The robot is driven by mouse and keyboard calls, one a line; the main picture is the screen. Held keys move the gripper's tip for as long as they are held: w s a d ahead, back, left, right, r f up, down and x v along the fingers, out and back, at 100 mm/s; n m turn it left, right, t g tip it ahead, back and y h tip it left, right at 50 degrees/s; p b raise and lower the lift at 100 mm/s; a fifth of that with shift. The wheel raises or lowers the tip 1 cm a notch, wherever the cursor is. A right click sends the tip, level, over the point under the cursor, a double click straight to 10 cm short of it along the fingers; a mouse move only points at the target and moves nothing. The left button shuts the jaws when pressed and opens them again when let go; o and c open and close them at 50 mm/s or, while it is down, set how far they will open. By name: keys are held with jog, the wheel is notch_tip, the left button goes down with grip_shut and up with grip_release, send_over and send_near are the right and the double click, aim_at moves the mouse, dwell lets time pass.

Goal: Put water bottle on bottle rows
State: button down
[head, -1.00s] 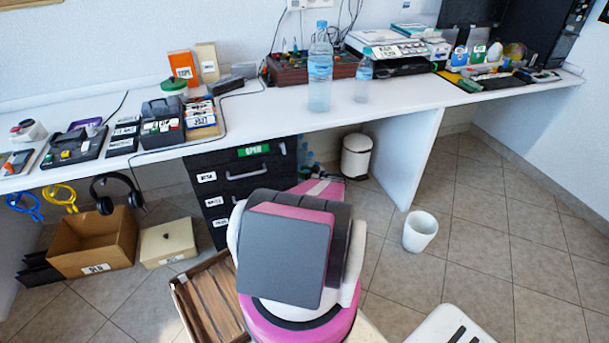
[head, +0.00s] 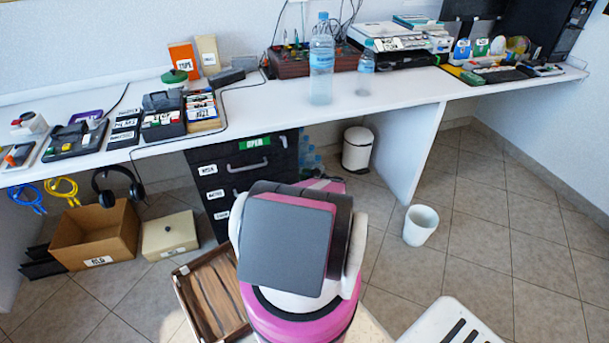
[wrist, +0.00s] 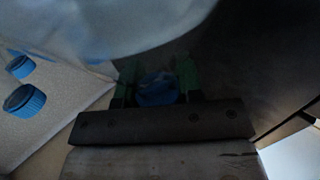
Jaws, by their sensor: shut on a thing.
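My gripper (wrist: 157,80) shows in the dark wrist view, with its green fingers shut on a water bottle by its blue cap (wrist: 158,92). A pale, blurred shape fills the top of that view; I cannot tell whether it is the bottle's body. Two more blue caps (wrist: 24,100) show at the left of the wrist view, apart from my gripper. In the head view, several bottles (head: 309,158) stand on the floor beside the black drawer unit, partly hidden. A large water bottle (head: 321,68) and a smaller one (head: 366,72) stand upright on the white desk. My gripper is hidden in the head view.
The white desk (head: 290,105) spans the back. The black drawer unit (head: 215,185) stands under it, with a white bin (head: 357,150) to the right. A cardboard box (head: 95,245), a wooden crate (head: 190,305) and a white cup (head: 420,225) are on the floor.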

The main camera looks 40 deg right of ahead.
jog(key=c, duration=0.8)
grip_release()
jog(key=shift+f, duration=0.1)
jog(key=v, duration=1.2)
